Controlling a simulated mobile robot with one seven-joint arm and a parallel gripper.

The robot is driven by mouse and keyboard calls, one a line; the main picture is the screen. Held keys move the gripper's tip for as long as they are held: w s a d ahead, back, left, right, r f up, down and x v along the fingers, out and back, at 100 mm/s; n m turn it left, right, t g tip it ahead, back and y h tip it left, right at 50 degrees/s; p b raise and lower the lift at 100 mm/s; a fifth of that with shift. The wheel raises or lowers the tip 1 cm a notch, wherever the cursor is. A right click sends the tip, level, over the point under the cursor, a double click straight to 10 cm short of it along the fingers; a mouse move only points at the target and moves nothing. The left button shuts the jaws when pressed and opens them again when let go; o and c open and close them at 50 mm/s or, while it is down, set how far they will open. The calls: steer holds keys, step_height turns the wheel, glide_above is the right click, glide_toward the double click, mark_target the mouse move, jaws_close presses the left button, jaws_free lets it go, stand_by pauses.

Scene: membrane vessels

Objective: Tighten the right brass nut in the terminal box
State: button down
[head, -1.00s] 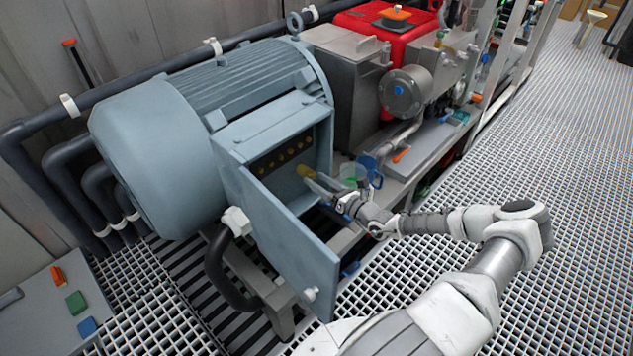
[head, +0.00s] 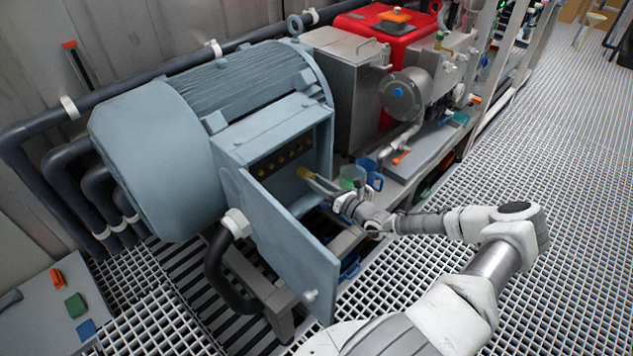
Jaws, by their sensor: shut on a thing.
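The grey terminal box (head: 297,107) is on the side of the large blue-grey motor (head: 160,140). Its door (head: 285,245) hangs open toward me. Inside, several small brass nuts (head: 285,158) sit in a row. My gripper (head: 306,174) reaches into the box opening from the right. It is shut on a brass-coloured piece (head: 302,172) at the right end, below the row. The piece is small, and I cannot tell whether it is the right nut itself. The fingers partly hide it.
A green cup (head: 352,176) and a blue jug (head: 372,177) stand just behind my wrist. The open door's edge is close to the left of my arm. A grey board with small coloured blocks (head: 75,305) is at lower left.

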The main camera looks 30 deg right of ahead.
steer(key=shift+r+m, duration=0.1)
steer(key=shift+m, duration=0.2)
steer(key=m+p, duration=0.2)
steer(key=shift+m, duration=0.4)
steer(key=m+p, duration=0.1)
steer(key=m, duration=0.2)
steer(key=shift+m, duration=0.3)
steer(key=m, duration=0.3)
steer(key=shift+m, duration=1.9)
steer(key=c, duration=0.5)
jaws_free()
